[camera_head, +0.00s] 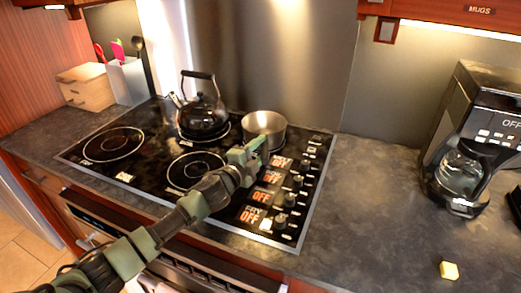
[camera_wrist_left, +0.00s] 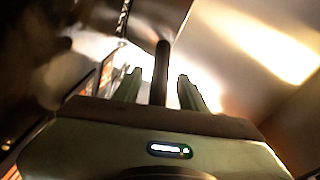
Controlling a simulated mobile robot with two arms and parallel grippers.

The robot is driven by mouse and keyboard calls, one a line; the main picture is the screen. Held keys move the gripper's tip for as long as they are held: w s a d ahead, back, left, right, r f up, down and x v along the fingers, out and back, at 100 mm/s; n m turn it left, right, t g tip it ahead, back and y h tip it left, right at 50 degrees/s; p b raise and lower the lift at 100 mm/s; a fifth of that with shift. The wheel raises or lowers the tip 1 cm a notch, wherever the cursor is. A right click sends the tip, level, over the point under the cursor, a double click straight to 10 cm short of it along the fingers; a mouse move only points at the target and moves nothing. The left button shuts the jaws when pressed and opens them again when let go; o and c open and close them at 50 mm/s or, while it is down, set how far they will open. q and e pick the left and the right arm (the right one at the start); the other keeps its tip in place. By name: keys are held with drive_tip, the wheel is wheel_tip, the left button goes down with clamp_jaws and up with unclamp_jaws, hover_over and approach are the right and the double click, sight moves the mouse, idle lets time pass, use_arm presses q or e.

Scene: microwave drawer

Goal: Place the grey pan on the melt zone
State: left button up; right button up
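The grey pan (camera_head: 265,127) stands on the stovetop at its back right, beside the kettle. My left gripper (camera_head: 256,148) is at the near side of the pan. In the left wrist view the pan's dark handle (camera_wrist_left: 160,72) sits between the two fingers of the left gripper (camera_wrist_left: 160,90), with a visible gap on each side, so the gripper looks open around it. The stovetop (camera_head: 137,180) has several ringed burners with small labels; I cannot read which is the melt zone. My right gripper is not in view.
A black kettle (camera_head: 203,115) stands just left of the pan. Burner rings at the left (camera_head: 114,144) and front middle (camera_head: 195,168) are bare. Knobs (camera_head: 290,199) line the stove's right side. A coffee maker (camera_head: 478,130) and a yellow block (camera_head: 449,270) are on the right counter.

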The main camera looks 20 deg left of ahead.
use_arm(q)
drive_tip(key=shift+r, duration=0.2)
drive_tip(key=shift+s+f, duration=0.2)
drive_tip(key=shift+s, duration=0.1)
drive_tip(key=s, duration=0.3)
drive_tip(key=s+a+b, duration=0.1)
drive_tip(key=s, duration=0.3)
drive_tip(key=s+a, duration=0.1)
drive_tip(key=s, duration=0.2)
drive_tip(key=shift+s+r+b, duration=0.2)
drive_tip(key=shift+r+b, duration=0.05)
drive_tip(key=shift+b, duration=0.1)
drive_tip(key=shift+s+a+r, duration=0.1)
drive_tip(key=shift+s, duration=0.3)
